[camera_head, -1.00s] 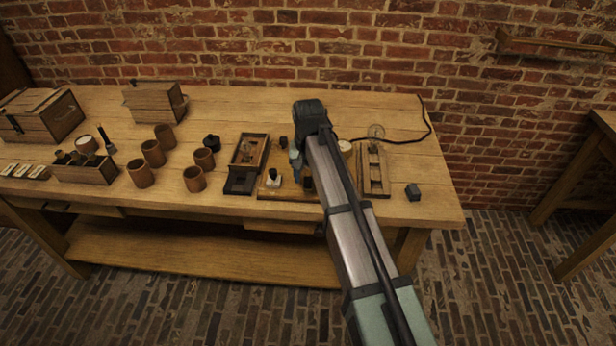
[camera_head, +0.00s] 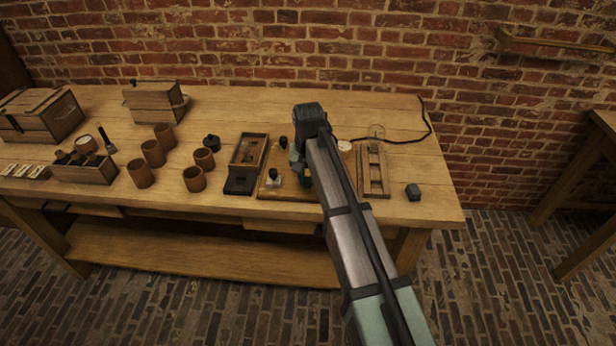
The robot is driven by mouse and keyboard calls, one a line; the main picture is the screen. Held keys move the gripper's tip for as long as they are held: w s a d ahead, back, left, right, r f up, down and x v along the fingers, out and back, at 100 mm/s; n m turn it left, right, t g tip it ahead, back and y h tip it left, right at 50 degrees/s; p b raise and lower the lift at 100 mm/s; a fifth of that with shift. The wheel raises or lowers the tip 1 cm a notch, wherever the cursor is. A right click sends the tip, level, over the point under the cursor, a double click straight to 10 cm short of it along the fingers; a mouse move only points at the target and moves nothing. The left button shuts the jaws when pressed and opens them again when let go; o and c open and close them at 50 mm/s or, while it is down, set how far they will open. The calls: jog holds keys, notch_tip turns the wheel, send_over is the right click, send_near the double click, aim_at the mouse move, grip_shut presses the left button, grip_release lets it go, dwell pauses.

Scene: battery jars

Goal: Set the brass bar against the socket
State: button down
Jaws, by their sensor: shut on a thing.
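My gripper (camera_head: 298,170) is over the wooden board (camera_head: 268,191) near the middle of the bench, pointing down and partly behind my own arm. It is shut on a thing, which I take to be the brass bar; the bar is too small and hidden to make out. On the board, a small white piece with a dark top (camera_head: 273,177) stands left of my gripper, and a dark knob (camera_head: 283,143) stands behind it. I cannot tell which part is the socket, nor whether the bar touches it.
A dark-framed wooden tray (camera_head: 246,152) lies left of the board. A slotted wooden frame (camera_head: 373,170) and a dark block (camera_head: 413,192) lie to the right. Several brown cups (camera_head: 141,174) stand farther left. A black cable (camera_head: 425,110) runs at the back right.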

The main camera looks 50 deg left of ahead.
dwell(0.3)
jog(key=shift+w+a, duration=0.95)
jog(key=shift+w, duration=0.05)
jog(key=c, duration=0.9)
grip_release()
jog(key=shift+s, duration=0.1)
notch_tip(320, 180, up, 14)
jog(key=shift+f, duration=0.1)
